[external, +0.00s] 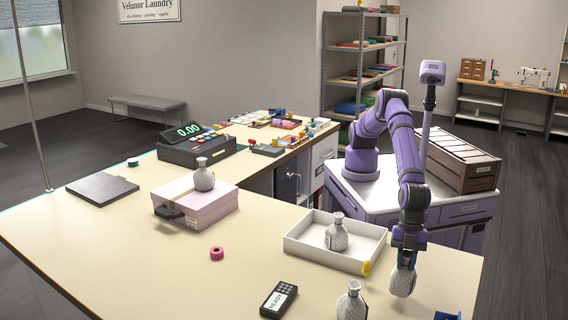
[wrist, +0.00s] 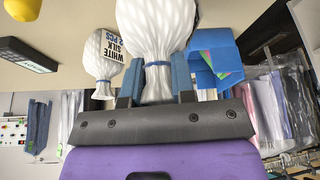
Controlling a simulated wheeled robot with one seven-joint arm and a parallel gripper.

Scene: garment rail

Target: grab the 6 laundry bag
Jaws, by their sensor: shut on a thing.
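My gripper (external: 406,252) points down over the front right of the counter and is shut on a white quilted laundry bag (external: 402,281). In the wrist view its fingers (wrist: 155,82) close on the bag's neck by a blue tie; the held bag (wrist: 158,28) shows no readable label or number. Another white bag (external: 352,303) stands just left of it; in the wrist view this bag (wrist: 104,62) has a label reading WHITE SILK 2 PCS. A third bag (external: 337,235) is in the white tray (external: 300,255). Another bag (external: 204,176) sits on the pink box (external: 180,207).
A blue object (external: 447,316) lies at the front right edge; it also shows in the wrist view (wrist: 213,58). A card reader (external: 279,299), pink tape roll (external: 217,253) and small yellow object (external: 366,268) are nearby. A cash register (external: 190,147) stands farther back. The counter's left front is clear.

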